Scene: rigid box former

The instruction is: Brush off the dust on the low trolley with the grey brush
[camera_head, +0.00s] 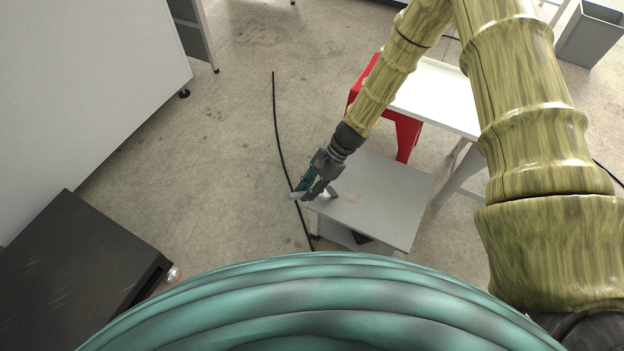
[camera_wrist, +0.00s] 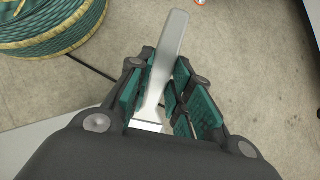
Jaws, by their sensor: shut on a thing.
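The low trolley (camera_head: 400,205) has a flat grey top and a lower shelf, and stands in the middle of the head view. A faint tan patch that looks like dust (camera_head: 352,198) lies on its top. My gripper (camera_head: 308,185) is over the left edge of the trolley, shut on the grey brush (camera_wrist: 170,60). In the wrist view the brush's pale handle sticks out between the green finger pads. The brush's far end is mostly hidden by my gripper, and I cannot tell whether it touches the top.
A red stool (camera_head: 405,132) and a white table (camera_head: 437,95) stand just behind the trolley. A black cable (camera_head: 276,120) lies on the floor to its left. A dark box-like unit (camera_head: 75,265) is at lower left, with a white cabinet (camera_head: 90,80) behind.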

